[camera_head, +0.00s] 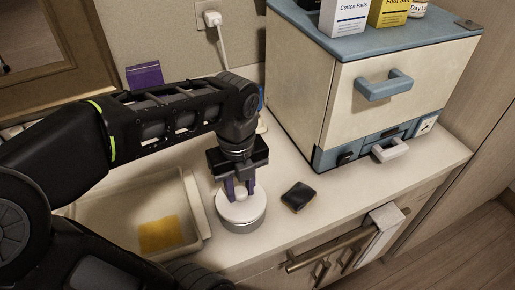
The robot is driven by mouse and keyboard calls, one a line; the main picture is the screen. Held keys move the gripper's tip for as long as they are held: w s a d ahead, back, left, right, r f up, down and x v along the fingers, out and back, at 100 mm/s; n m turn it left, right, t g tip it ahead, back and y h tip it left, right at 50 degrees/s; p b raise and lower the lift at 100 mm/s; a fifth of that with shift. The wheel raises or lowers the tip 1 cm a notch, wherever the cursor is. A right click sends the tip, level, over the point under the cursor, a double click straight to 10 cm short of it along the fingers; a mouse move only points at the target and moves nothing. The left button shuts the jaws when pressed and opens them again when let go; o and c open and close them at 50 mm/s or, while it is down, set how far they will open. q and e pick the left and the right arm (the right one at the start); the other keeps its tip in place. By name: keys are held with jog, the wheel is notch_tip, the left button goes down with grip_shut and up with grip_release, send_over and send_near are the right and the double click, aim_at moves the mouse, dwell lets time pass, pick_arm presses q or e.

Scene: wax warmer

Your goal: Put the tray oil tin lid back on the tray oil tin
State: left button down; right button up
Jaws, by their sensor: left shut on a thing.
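My left gripper (241,192) points down and is shut on the small pale knob of the tray oil tin lid (233,209). The lid is round and whitish. The round tray oil tin (243,227) is directly below it, with a grey metallic side, upright on the counter. The lid appears to lie on or very close over the tin's top; I cannot tell whether it is fully seated. The fingers hide part of the lid's far side. My right gripper is not in view.
A cream tray (190,215) with a yellow patch (159,235) is left of the tin. A small black object (298,196) lies to its right. A cream and blue cabinet (345,115) stands behind, carrying boxes. The counter's front edge is close to the tin.

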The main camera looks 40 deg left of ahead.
pick_arm(q)
jog(key=shift+f+b, duration=0.4)
jog(key=shift+f, duration=0.2)
dwell(0.6)
jog(key=c, duration=1)
grip_release()
jog(key=shift+r+p, duration=3.4)
jog(key=shift+r, duration=0.65)
